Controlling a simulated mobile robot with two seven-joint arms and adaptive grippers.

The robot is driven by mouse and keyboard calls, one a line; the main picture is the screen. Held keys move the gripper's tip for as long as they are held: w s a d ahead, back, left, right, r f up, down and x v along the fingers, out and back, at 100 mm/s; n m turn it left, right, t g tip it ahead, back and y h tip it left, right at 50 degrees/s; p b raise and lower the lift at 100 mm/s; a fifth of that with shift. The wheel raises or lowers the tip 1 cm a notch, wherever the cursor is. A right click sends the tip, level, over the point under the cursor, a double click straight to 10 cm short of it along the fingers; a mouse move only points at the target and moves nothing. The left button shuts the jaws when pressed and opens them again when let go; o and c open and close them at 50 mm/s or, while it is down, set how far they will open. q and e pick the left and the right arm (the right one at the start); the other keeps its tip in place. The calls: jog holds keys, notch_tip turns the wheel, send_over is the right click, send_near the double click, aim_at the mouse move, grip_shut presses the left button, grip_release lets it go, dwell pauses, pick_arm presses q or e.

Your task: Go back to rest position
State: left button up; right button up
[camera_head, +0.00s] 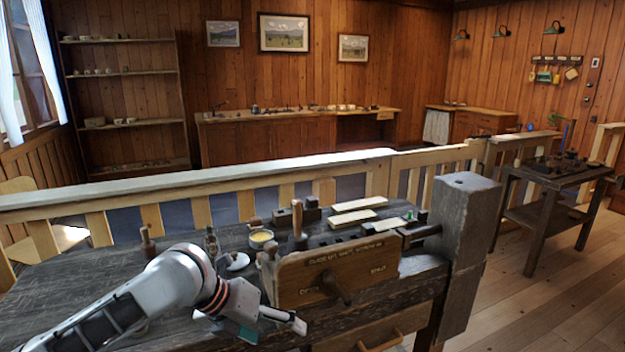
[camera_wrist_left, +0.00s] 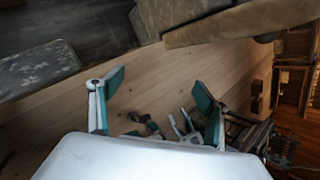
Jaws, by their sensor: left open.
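My left arm comes in from the lower left in the head view. My left gripper (camera_head: 268,328) hangs in front of the dark workbench (camera_head: 100,272), by its front edge. It also shows in the left wrist view (camera_wrist_left: 157,104), where its two teal-padded fingers stand wide apart with nothing between them. Past them is the wooden floor. Small grey and teal parts low between the fingers look like my right gripper (camera_wrist_left: 168,128), farther off; its jaws are too small to judge. It does not show in the head view.
Pale boards (camera_head: 358,204), a yellow-topped tin (camera_head: 261,238) and small tools are behind. A thick post (camera_head: 465,250) rises at right. A railing (camera_head: 220,183) runs behind; floor is clear at lower right.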

pick_arm(q)
jog(key=s+d+f+n+t+h, duration=0.1)
jog(key=s+f+n+t, duration=0.1)
jog(key=f+n, duration=0.55)
jog(key=s+d+f+n+t+h, duration=0.1)
jog(key=s+d+f+n+t, duration=0.15)
jog(key=f+n, duration=0.55)
jog(key=s+a+f+n+t+y, duration=0.1)
jog(key=s+a+f+n+y, duration=0.1)
jog(key=s+a+f+n, duration=0.4)
jog(key=s+a+f+n+t+y+p, duration=0.1)
jog(key=s+a+f+n+y, duration=0.2)
jog(key=s+a+f+n, duration=0.3)
jog(key=s+a+n, duration=0.3)
jog(key=s+n, duration=0.2)
jog(key=s, duration=0.2)
jog(key=shift+a+f+n+y, duration=0.3)
jog(key=shift+a+n, duration=0.05)
